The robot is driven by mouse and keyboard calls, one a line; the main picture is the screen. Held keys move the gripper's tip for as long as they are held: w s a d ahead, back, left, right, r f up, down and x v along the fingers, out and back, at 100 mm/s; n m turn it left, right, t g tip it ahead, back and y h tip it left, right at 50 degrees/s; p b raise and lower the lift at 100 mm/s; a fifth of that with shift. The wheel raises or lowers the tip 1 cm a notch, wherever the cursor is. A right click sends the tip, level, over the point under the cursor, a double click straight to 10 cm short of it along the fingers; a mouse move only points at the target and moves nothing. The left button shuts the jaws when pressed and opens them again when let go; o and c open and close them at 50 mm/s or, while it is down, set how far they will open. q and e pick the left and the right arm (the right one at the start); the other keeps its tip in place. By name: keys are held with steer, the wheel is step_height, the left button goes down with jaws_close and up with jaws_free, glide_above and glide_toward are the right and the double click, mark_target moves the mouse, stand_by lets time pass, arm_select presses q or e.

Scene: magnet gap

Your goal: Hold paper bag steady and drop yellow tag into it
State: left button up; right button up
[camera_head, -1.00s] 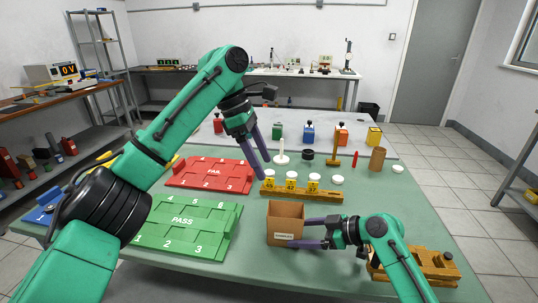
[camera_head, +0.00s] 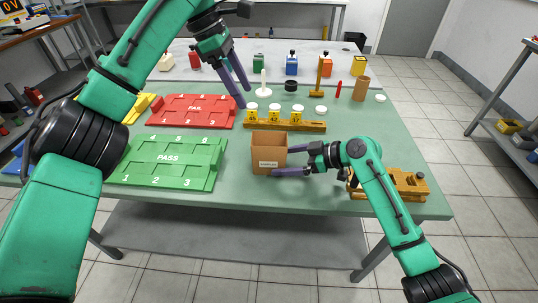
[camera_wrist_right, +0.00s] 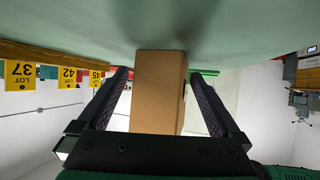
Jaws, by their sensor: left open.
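The paper bag (camera_head: 268,155) is an open-topped brown box with a white label, upright on the green table; the right wrist view shows it (camera_wrist_right: 160,90) too. My right gripper (camera_head: 282,160) is open at the bag's right side. Its fingers straddle the bag, with gaps visible in the wrist view. Yellow lot tags stand on a wooden rack (camera_head: 290,126) behind the bag: tag 45 (camera_head: 252,115), tag 42 (camera_head: 271,116) and tag 37 (camera_head: 290,118). My left gripper (camera_head: 244,97) is open, fingertips pointing down near tag 45. Whether they touch it cannot be told.
The green PASS tray (camera_head: 214,176) and red FAIL tray (camera_head: 222,123) lie to the left. A wooden fixture (camera_head: 410,188) is right of my right gripper. A white post (camera_head: 263,83), a black disc (camera_head: 291,85) and a brown cylinder (camera_head: 361,88) stand behind the rack.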

steer(key=shift+d, duration=0.1)
steer(key=v, duration=1.2)
steer(key=shift+f, duration=0.15)
